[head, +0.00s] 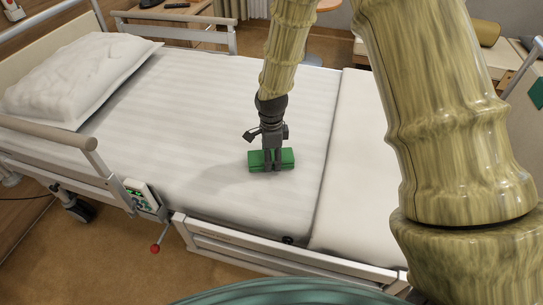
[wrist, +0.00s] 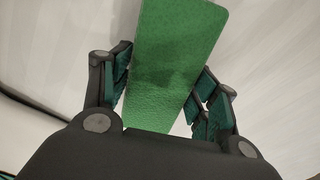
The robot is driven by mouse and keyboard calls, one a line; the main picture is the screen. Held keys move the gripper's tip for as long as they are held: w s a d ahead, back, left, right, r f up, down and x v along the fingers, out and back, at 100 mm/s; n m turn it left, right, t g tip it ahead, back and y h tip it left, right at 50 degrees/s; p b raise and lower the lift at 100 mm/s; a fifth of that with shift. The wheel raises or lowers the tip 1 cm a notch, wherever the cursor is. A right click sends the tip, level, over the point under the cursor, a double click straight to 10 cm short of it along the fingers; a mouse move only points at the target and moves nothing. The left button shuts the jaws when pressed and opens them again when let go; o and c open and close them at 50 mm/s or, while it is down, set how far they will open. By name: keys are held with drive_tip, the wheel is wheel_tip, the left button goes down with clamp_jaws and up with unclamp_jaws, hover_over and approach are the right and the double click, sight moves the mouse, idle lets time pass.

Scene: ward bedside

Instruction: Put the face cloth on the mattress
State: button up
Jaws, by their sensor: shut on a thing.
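The face cloth is a green folded block (head: 256,160) held at the tips of my gripper (head: 272,166) over the middle of the mattress (head: 190,120). In the wrist view the green cloth (wrist: 172,60) lies between the two fingers of my gripper (wrist: 163,85), which are closed on its sides. The mattress is white, and it shows pale behind the cloth in the wrist view. The cloth is low, at or just above the mattress surface; I cannot tell whether it touches. A soft shadow falls on the mattress to its left.
A white pillow (head: 78,75) lies at the bed's left end. A folded white sheet (head: 350,170) covers the right part. Side rails (head: 45,135) edge the bed, with a control panel (head: 138,195) on the near side. The mattress around the cloth is clear.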

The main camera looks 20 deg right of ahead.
drive_tip(key=o, duration=1)
drive_tip(key=shift+f, duration=0.1)
wheel_tip(320, 180, up, 12)
drive_tip(key=shift+r, duration=0.15)
